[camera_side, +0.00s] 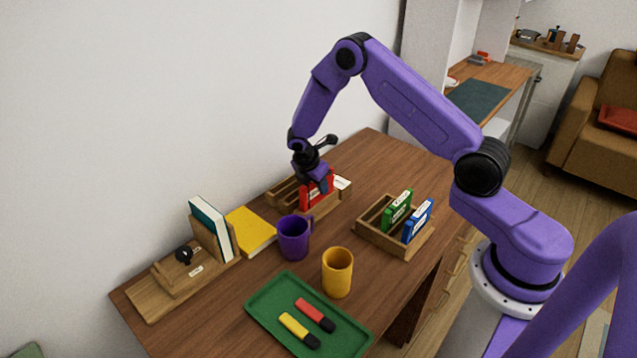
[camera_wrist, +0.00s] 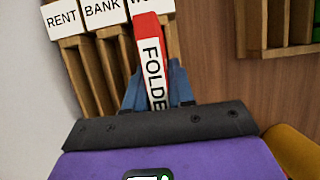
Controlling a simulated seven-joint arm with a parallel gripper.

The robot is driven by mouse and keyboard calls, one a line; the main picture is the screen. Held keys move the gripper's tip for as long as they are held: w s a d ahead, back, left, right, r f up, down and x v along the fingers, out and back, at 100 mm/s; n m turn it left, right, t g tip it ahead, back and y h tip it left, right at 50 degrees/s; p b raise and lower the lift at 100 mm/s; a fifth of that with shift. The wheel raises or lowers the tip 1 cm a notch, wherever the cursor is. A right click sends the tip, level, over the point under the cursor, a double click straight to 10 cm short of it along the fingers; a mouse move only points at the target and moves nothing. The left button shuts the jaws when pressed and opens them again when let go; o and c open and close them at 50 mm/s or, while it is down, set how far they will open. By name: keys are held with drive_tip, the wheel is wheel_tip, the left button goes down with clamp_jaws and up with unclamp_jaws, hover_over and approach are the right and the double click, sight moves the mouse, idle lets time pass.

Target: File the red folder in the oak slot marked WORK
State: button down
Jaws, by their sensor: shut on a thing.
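The red folder (camera_side: 306,197) is held upright between the fingers of my gripper (camera_side: 317,184) at the oak slot rack (camera_side: 283,192) by the wall. In the wrist view the red folder (camera_wrist: 150,40) has a white spine lettered "FOLDE", cut off below, and my gripper (camera_wrist: 158,92) is shut on it. The rack's labels read RENT (camera_wrist: 62,18), BANK (camera_wrist: 101,9) and one starting "WO" (camera_wrist: 140,5), partly covered by the folder. The folder lines up with that third slot. I cannot tell how deep its lower edge sits.
A purple mug (camera_side: 294,238) stands close in front of the rack, with a yellow mug (camera_side: 337,272) nearer. A wooden holder (camera_side: 375,238) with green and blue folders is to the right. A green tray (camera_side: 262,309) with two markers lies in front. Books (camera_side: 212,230) stand left.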

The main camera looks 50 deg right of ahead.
drive_tip(key=shift+f, duration=0.65)
drive_tip(key=c, duration=0.9)
unclamp_jaws()
drive_tip(key=v, duration=1.8)
drive_tip(key=s+a+r+m, duration=0.1)
drive_tip(key=s+a+r, duration=0.2)
drive_tip(key=s+a, duration=0.2)
drive_tip(key=s+r+m+y, duration=0.1)
drive_tip(key=s, duration=0.9)
drive_tip(key=s+a+r+m+y, duration=0.1)
drive_tip(key=s+r+m+y, duration=0.1)
drive_tip(key=s, duration=0.9)
drive_tip(key=s+a+r+m+y, duration=0.1)
drive_tip(key=s, duration=0.9)
drive_tip(key=shift+s+a+r+y, duration=0.1)
drive_tip(key=shift+s+r+y, duration=0.25)
drive_tip(key=shift+s+y, duration=0.05)
